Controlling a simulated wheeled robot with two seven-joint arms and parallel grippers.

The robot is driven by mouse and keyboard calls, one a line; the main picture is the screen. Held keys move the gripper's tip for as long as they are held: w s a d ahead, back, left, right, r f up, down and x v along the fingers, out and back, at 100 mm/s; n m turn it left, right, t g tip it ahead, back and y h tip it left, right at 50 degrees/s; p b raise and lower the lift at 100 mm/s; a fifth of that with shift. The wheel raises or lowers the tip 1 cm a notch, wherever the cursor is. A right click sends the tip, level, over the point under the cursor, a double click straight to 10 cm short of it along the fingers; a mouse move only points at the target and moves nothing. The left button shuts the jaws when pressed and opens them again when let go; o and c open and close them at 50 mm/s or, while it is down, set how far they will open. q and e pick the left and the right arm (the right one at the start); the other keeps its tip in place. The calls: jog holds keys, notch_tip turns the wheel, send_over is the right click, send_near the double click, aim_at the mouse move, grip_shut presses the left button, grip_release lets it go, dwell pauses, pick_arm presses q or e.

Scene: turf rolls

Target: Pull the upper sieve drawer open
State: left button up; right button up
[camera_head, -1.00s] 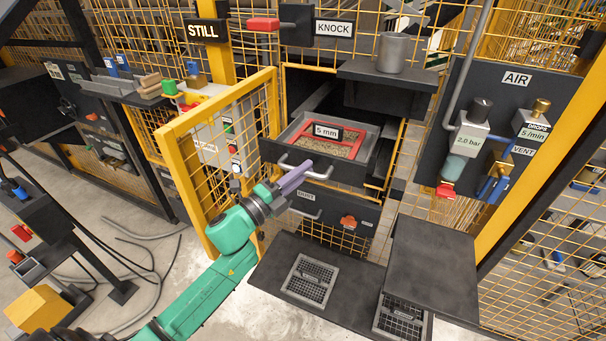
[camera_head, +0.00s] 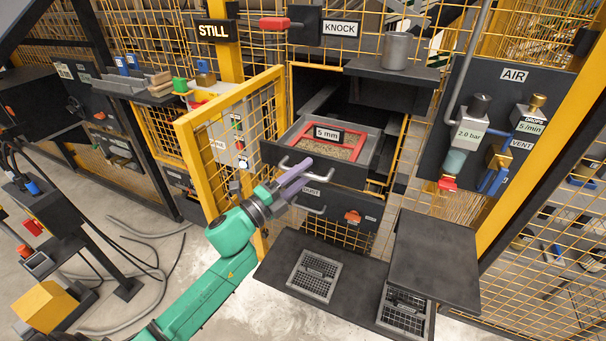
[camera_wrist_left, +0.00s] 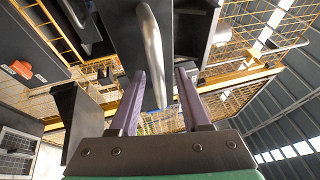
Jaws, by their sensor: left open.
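The upper sieve drawer (camera_head: 345,176) is a dark box labelled "5 mm". It juts out from the cabinet, showing a red frame and brown grains inside. A pale bar handle (camera_head: 285,161) is on its front. My left gripper (camera_head: 300,174), with purple fingers, is at this handle and partly covers it in the head view. In the left wrist view the fingers (camera_wrist_left: 160,80) are apart, and the bar handle (camera_wrist_left: 151,40) shows between them. I cannot tell whether they touch it. My right gripper is not in view.
A lower drawer marked "DUST" with its own handle (camera_head: 308,208) sits just below. A yellow mesh door (camera_head: 222,150) stands open left of the drawer. Dark platforms (camera_head: 435,260) with grates lie in front. A grey cup (camera_head: 396,50) stands on a shelf above.

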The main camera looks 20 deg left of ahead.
pick_arm(q)
jog(key=shift+s+f, duration=0.15)
jog(key=shift+s, duration=0.05)
jog(key=b+v, duration=0.4)
jog(key=v, duration=1)
jog(key=shift+b, duration=0.35)
jog(key=shift+a, duration=0.1)
